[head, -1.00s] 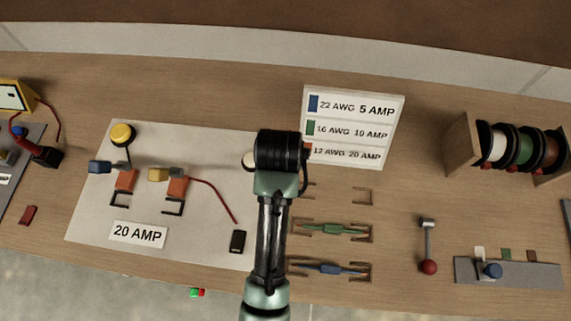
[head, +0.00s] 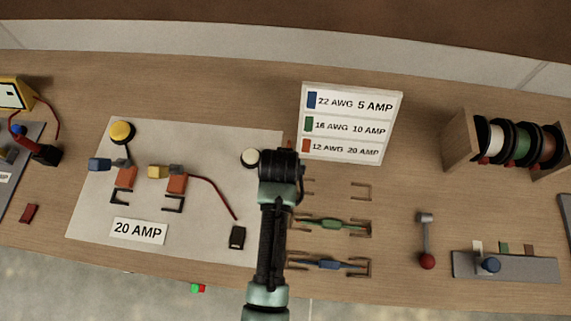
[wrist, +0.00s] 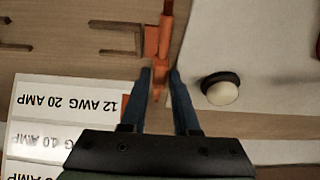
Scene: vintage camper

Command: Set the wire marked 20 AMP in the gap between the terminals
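The orange wire (wrist: 165,35), whose colour matches the 12 AWG 20 AMP row on the sign, is between my gripper's fingertips (wrist: 160,75). The fingers look shut on it. It runs up out of the wrist view, and in the head view only a small orange end (head: 289,145) shows beside my wrist. Two orange terminals (head: 125,179) (head: 177,185) stand on the white board at left, with black brackets and blue and yellow levers. A gap lies between them. The 20 AMP label (head: 138,231) lies below. My gripper is right of the terminals, its fingers hidden in the head view.
A rating sign (head: 348,123) stands close to my gripper. A white button (head: 250,157) is beside it, and a yellow button (head: 121,132) is behind the terminals. Green (head: 330,224) and blue (head: 328,264) wires lie in racks at right. A red lead crosses the board.

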